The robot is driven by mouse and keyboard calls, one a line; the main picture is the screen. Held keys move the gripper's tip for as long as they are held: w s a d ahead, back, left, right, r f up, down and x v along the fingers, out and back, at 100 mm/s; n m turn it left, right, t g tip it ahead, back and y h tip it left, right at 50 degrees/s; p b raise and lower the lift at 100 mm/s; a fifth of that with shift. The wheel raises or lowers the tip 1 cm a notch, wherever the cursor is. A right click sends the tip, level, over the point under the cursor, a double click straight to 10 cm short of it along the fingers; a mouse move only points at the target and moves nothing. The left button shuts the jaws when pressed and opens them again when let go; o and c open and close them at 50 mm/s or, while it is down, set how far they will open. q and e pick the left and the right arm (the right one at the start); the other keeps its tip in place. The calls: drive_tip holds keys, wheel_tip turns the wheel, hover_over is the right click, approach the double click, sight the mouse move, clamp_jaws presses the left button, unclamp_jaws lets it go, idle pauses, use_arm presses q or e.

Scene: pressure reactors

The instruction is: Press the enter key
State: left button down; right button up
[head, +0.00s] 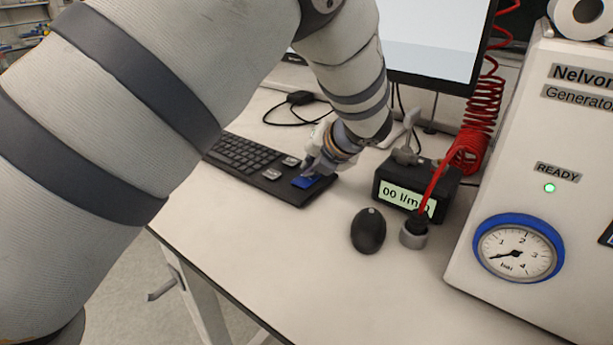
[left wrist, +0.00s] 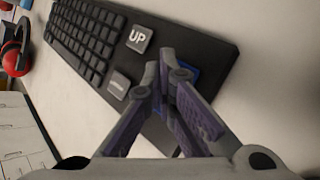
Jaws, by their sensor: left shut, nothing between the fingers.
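The black keyboard (head: 240,153) lies on the white bench, and it also fills the upper left of the left wrist view (left wrist: 195,38). A large blue key (head: 305,183) sits at its right end; no label can be read on it. In the left wrist view, only a blue edge (left wrist: 192,71) shows behind my fingers. My left gripper (head: 314,172) is shut and empty, with its fingertips right at the blue key. In the left wrist view the fingertips (left wrist: 170,72) overlap the key; I cannot tell whether they touch it. My right gripper is not in view.
Two grey keys, one marked UP (left wrist: 139,38), sit beside the blue key. A black mouse (head: 368,231), a flow meter (head: 402,190) and a red coiled hose (head: 478,125) are to the right. A generator (head: 575,170) stands at far right. The front bench is clear.

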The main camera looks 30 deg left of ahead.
use_arm(q)
drive_tip(key=shift+r, duration=0.8)
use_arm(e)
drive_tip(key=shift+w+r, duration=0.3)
use_arm(q)
wheel_tip(320, 180, up, 3)
drive_tip(key=shift+f+p, duration=0.15)
drive_tip(key=shift+p, duration=0.3)
drive_tip(key=shift+r, duration=1.15)
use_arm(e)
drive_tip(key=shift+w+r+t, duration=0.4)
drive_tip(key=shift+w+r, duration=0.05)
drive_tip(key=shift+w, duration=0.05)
